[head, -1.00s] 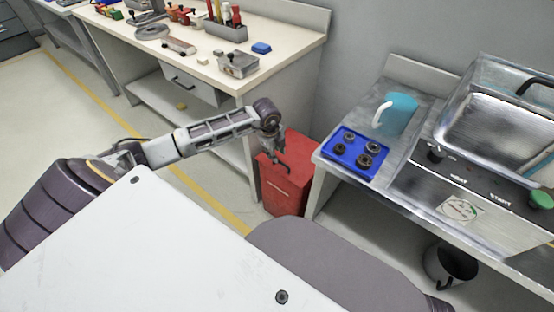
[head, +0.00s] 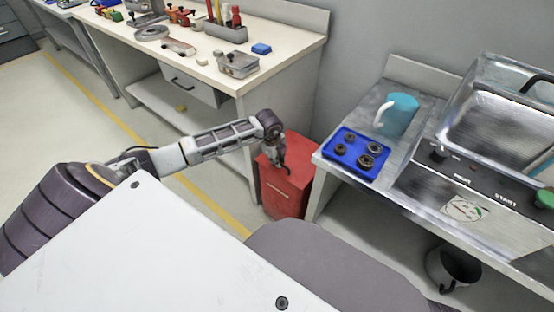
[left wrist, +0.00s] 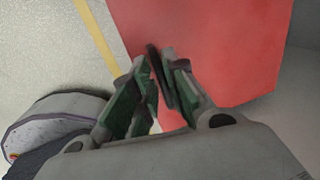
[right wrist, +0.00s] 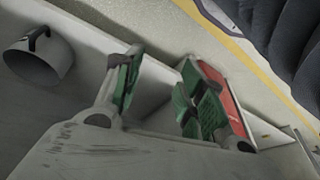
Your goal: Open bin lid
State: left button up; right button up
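The red bin (head: 287,193) stands on the floor between the two benches, and its lid (head: 298,148) looks closed. My left gripper (head: 282,165) is over the lid. In the left wrist view my left gripper (left wrist: 156,60) has its fingertips close together, with the dark lid handle (left wrist: 157,72) between them; it looks shut on it. The red lid (left wrist: 225,45) fills much of that view. My right gripper (right wrist: 160,68) is open and empty; the red bin (right wrist: 226,98) shows partly behind one of its fingers.
A metal bench with a blue tray (head: 339,164) of dark rings and a teal mug (head: 398,113) is right of the bin. A grey pot (head: 452,268) is under it. A workbench (head: 285,62) stands behind left. Floor left of the bin is clear.

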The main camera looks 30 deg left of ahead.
pick_arm(q)
grip_shut()
jog(key=shift+r, duration=0.15)
